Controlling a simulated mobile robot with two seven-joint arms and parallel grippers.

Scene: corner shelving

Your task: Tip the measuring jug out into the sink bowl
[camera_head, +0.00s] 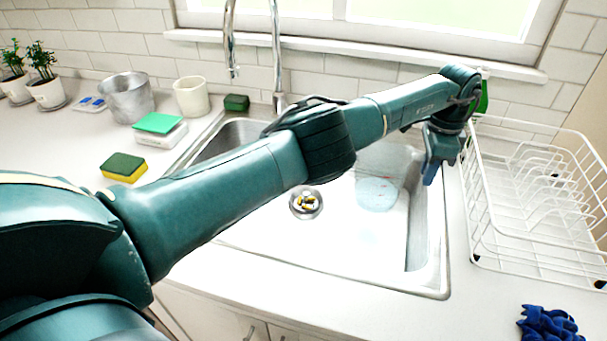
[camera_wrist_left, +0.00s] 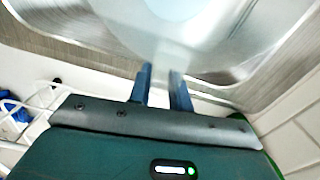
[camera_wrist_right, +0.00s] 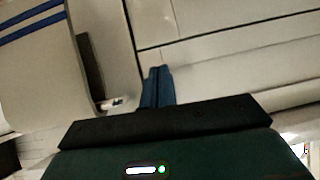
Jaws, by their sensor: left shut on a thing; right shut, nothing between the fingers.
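The measuring jug (camera_head: 378,188) is clear and pale, with faint red marks, and hangs over the right part of the sink bowl (camera_head: 340,245). Its outline is faint, so its exact tilt is hard to tell. My left gripper (camera_head: 429,174) is at its right side. In the left wrist view the fingers (camera_wrist_left: 161,74) are shut on the pale, see-through jug (camera_wrist_left: 165,45). Several yellow and dark pieces (camera_head: 307,203) lie at the drain in the bowl. My right gripper (camera_wrist_right: 158,72) is shut and empty, facing pale cabinet fronts.
A white wire dish rack (camera_head: 530,180) stands right of the sink, with a blue cloth (camera_head: 547,324) in front. Left are a yellow-green sponge (camera_head: 124,168), a green-topped white box (camera_head: 160,128), a metal pot (camera_head: 127,98) and a cream cup (camera_head: 192,97). The tap (camera_head: 277,55) rises behind the bowl.

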